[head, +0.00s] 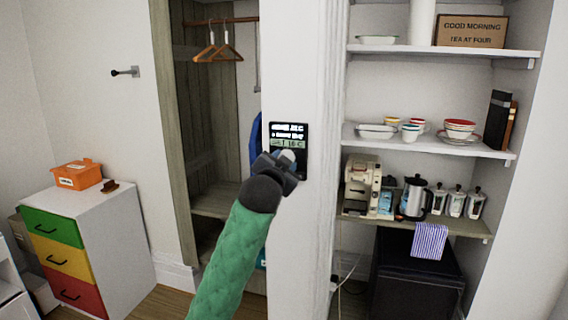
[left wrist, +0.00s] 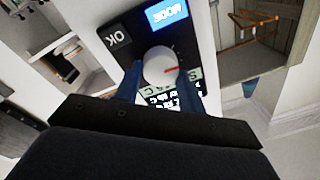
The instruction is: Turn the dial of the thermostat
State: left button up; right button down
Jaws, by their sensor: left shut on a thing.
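The thermostat (head: 290,131) is a small black panel on the white wall pillar between the wardrobe and the shelves. Its screen has lit text, with a line that seems to read "SET 16 C". In the left wrist view the thermostat (left wrist: 118,38) shows an OK button and a blue MODE button. The round white dial (left wrist: 160,66) has a red mark pointing to the right. My left gripper (left wrist: 156,80) is shut on the dial, one blue finger on each side. In the head view my left gripper (head: 284,165) covers the panel's lower part. My right gripper is not in view.
An open wardrobe with wooden hangers (head: 218,50) is left of the pillar. Shelves with dishes (head: 458,128) and a coffee maker (head: 362,184) are on the right. A drawer unit (head: 125,240) with an orange box (head: 78,174) stands at the left.

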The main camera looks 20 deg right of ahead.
pick_arm(q)
jog(key=shift+f+n, duration=0.15)
jog(key=shift+n, duration=0.45)
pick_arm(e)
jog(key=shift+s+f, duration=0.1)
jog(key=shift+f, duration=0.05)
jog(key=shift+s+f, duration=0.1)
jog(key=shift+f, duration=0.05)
pick_arm(q)
jog(key=o, duration=0.7)
jog(key=shift+o, duration=1.3)
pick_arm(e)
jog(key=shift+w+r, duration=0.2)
pick_arm(q)
jog(key=b+v, duration=0.2)
jog(key=v, duration=0.5)
jog(key=shift+s+a+b, duration=0.25)
jog(key=shift+s+b, duration=0.1)
jog(key=shift+b, duration=0.05)
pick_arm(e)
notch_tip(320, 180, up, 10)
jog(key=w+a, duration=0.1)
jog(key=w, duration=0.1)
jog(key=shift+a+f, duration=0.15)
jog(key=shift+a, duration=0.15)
pick_arm(q)
jog(key=shift+n, duration=0.3)
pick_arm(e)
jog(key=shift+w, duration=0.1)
